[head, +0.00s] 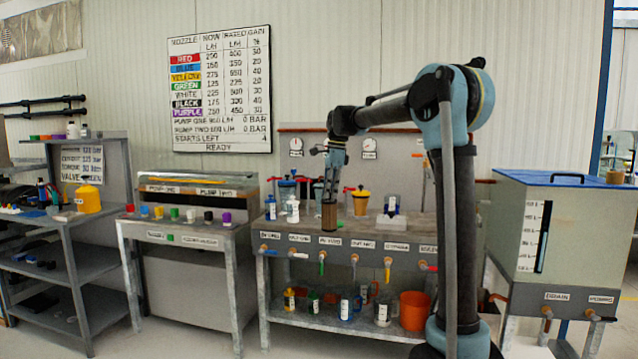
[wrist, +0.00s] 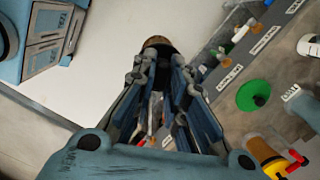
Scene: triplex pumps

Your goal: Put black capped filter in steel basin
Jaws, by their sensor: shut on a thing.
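My gripper (head: 332,192) points down in front of the middle workbench and is shut on a brown cylindrical filter (head: 329,216). In the wrist view the filter (wrist: 158,44) shows as a brown rounded end with a dark part between the fingers of my gripper (wrist: 158,78). The fingers hide much of its top, so the cap is hard to make out. The filter seems to hang near the bench's front edge; whether it touches the bench I cannot tell. I cannot pick out a steel basin with certainty.
A large tank (head: 570,225) is at right. The left bench (head: 185,232) holds several coloured caps.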

